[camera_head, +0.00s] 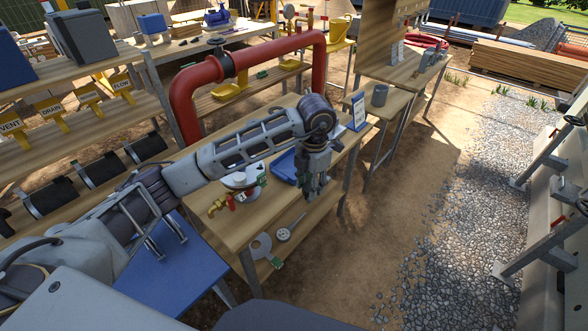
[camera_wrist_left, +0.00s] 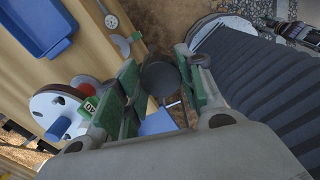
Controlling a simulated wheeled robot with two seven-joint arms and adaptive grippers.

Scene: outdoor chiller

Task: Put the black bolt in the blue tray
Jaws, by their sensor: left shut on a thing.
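My left gripper (camera_head: 313,190) is just right of the blue tray in the head view, above the wooden table. In the left wrist view, its fingers (camera_wrist_left: 160,88) are closed around a dark round piece, the black bolt (camera_wrist_left: 159,78), with its round head showing between the green-edged pads. The bolt cannot be made out in the head view. The blue tray (camera_head: 284,166) lies on the table, partly hidden by my gripper and arm. It also shows at the upper left of the left wrist view (camera_wrist_left: 38,24) and looks empty where visible.
A white flanged part (camera_head: 243,179) and a brass valve with a red handle (camera_head: 222,202) sit left of the tray. A blue-and-white sign (camera_head: 358,110) stands behind it. A red pipe arch (camera_head: 262,55) rises beyond. Dirt and gravel on the right are open.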

